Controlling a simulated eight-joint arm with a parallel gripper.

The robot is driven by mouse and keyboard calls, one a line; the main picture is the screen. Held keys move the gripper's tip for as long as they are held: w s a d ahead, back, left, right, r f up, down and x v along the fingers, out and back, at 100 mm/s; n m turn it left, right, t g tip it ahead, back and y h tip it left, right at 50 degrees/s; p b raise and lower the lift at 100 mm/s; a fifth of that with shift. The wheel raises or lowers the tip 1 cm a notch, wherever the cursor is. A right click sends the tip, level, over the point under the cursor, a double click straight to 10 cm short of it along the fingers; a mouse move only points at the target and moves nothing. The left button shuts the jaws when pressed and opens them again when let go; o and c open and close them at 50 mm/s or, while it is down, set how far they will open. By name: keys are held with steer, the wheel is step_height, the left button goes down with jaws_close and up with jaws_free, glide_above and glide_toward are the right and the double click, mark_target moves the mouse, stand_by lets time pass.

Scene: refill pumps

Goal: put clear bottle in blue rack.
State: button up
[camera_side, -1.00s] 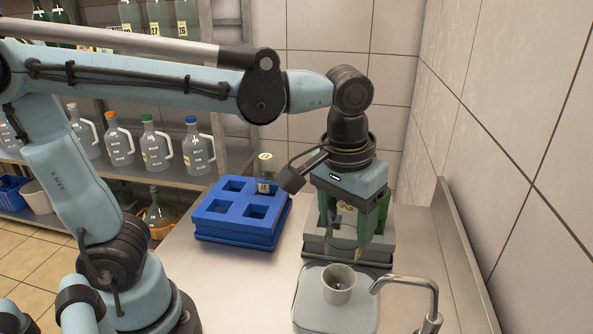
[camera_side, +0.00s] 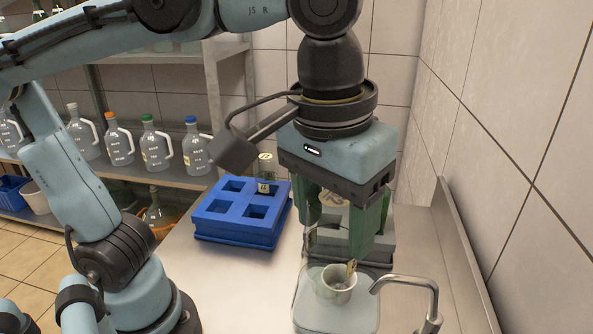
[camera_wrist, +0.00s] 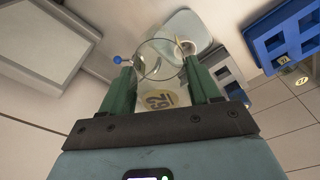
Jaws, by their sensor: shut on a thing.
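My gripper (camera_side: 334,248) has green fingers and is shut on a clear bottle (camera_side: 332,232). In the wrist view, my gripper (camera_wrist: 160,72) holds the see-through bottle (camera_wrist: 158,58) between its fingers, with a round yellow number mark near the palm. In the side view, the bottle is partly hidden by the fingers and hangs above a pale cup. The blue rack (camera_side: 225,223) stands to the left of my gripper. Another clear bottle (camera_side: 265,168) with a yellow label stands in its back right compartment; the other visible compartments look empty. The blue rack also shows in the wrist view (camera_wrist: 264,58).
A grey rack (camera_side: 378,246) stands behind my gripper. The pale cup (camera_side: 338,290) sits on a pale base (camera_side: 322,315), beside a metal tap (camera_side: 425,287). Several handled jugs (camera_side: 157,150) stand on the left shelf. A tiled wall (camera_side: 510,150) bounds the right side.

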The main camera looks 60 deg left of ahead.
mark_target(336, 197)
steer(key=shift+r, duration=2)
steer(key=w+a+f+n, duration=0.2)
steer(key=w+a+n, duration=0.1)
steer(key=a, duration=0.4)
steer(key=w+a+f+n+y, duration=0.1)
steer(key=w+a+f+n, duration=0.15)
steer(key=a, duration=0.35)
steer(key=w+a+f+n, duration=0.1)
steer(key=w+a+n, duration=0.25)
steer(key=a, duration=0.35)
steer(key=s+a+f+n, duration=0.4)
steer(key=a, duration=0.6)
steer(key=s+a+f+n+g, duration=0.1)
steer(key=s+a+f+n, duration=0.4)
steer(key=a, duration=0.5)
steer(key=shift+a+f+g, duration=0.2)
steer(key=shift+g, duration=0.1)
steer(key=shift+f, duration=0.1)
steer(key=shift+f, duration=1.3)
